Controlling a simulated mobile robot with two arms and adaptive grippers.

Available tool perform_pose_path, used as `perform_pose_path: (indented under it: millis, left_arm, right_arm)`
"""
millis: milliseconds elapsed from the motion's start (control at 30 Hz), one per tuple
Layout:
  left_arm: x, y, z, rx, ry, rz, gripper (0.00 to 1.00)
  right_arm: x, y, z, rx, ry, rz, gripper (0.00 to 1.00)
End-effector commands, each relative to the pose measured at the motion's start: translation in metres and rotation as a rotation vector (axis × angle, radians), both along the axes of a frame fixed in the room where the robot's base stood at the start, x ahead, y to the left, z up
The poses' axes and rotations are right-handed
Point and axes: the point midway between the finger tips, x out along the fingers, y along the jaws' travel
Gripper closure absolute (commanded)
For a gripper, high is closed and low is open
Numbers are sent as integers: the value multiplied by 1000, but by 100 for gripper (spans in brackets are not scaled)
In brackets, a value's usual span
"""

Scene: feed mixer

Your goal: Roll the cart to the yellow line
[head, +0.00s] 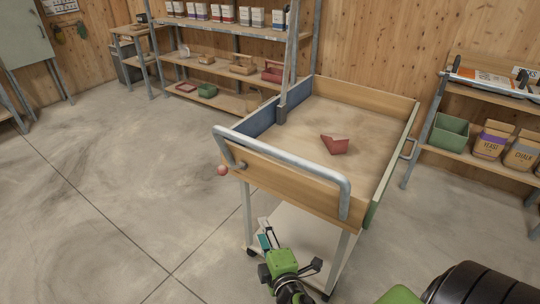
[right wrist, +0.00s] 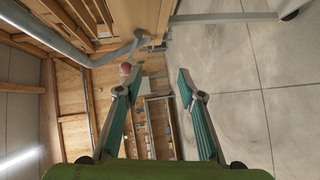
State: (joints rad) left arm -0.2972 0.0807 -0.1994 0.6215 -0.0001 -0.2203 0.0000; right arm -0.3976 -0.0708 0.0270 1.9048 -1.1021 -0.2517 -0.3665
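The cart (head: 265,180) is a wooden-sided tray on pale legs with wheels, standing on the concrete floor. Its grey metal push handle (head: 290,165) runs along the near side; the bar also shows in the right wrist view (right wrist: 50,35). My right gripper (head: 265,231) is below and in front of the handle, apart from it. In the right wrist view its two teal-padded fingers (right wrist: 160,72) are spread with nothing between them. My left gripper is not in view. I see no yellow line in either view.
A folded red piece (head: 334,145) lies in the cart's tray, and a red ball (head: 222,170) sits at its left corner. Shelves (head: 225,30) line the back wall; a rack (head: 480,160) with a green bin stands right. The floor at left is clear.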

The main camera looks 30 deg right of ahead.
Motion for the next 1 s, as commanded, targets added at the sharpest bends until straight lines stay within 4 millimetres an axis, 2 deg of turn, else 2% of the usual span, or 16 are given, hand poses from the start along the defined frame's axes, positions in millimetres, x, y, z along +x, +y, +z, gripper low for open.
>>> perform_pose_path:
  millis: [33,100,200,300,433,567,733,1000]
  left_arm:
    - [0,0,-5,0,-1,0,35]
    - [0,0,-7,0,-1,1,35]
    - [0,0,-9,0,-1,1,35]
    - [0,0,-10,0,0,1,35]
    - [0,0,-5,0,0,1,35]
    - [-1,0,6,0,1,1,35]
    - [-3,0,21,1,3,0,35]
    - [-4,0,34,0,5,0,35]
  right_arm:
    - [1,-10,37,-77,-60,-18,64]
    - [-2,-23,83,-179,-123,-44,64]
    - [-10,-34,129,-286,-183,-78,64]
    - [-15,-40,155,-346,-213,-99,64]
    - [-11,-44,166,-366,-224,-106,64]
    - [6,-50,171,-366,-225,-105,64]
    - [39,-64,177,-364,-224,-104,64]
    - [88,-84,181,-362,-223,-105,64]
